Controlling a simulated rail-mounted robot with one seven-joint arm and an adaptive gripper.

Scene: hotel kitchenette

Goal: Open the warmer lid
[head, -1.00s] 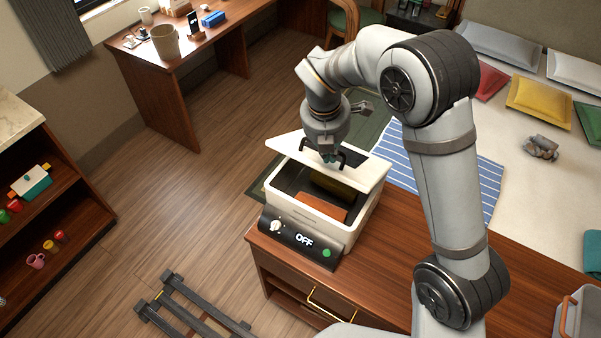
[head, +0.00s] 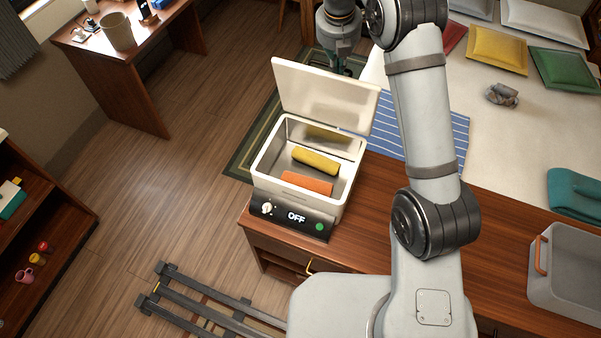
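The white warmer (head: 260,173) stands on the wooden cabinet, its front panel reading OFF beside a knob and a green button. Its lid (head: 322,92) stands raised at the back edge, tilted up, leaving the box open. Inside lie a yellow roll (head: 316,161) and an orange roll (head: 306,183). My gripper (head: 345,70) is behind and above the lid's upper edge, partly hidden by the lid. I cannot tell whether its fingers touch the lid or how far apart they are.
A grey bin (head: 575,285) with an orange handle stands at the cabinet's right end. A bed (head: 500,120) with pillows lies behind. A rail (head: 200,305) runs along the floor in front.

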